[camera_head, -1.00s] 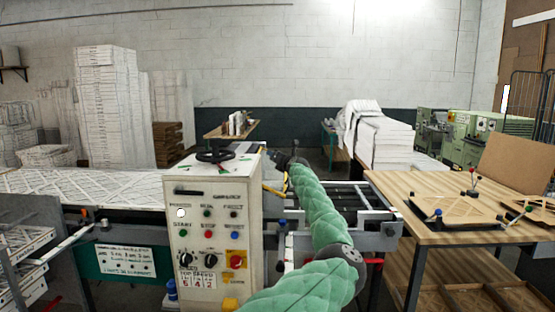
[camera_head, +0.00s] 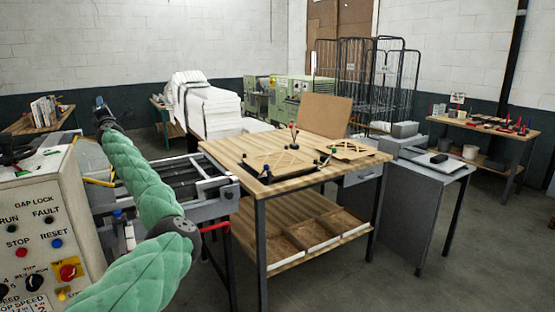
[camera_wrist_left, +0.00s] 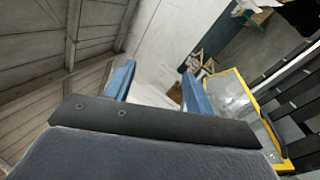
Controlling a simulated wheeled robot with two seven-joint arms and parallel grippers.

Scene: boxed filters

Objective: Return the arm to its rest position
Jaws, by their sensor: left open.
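My left arm, in a green quilted sleeve, comes in from the bottom left of the head view and reaches up and forward. My left gripper (camera_head: 99,101) is at its far end, small and dark, raised in the air right of the control box. In the left wrist view the gripper (camera_wrist_left: 156,88) shows two blue fingers standing apart with nothing between them. My right arm and right gripper do not show.
A control box (camera_head: 40,230) stands at left, close to my arm. A roller conveyor frame (camera_head: 205,190) lies behind and beside the arm. Floor at the lower right is clear.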

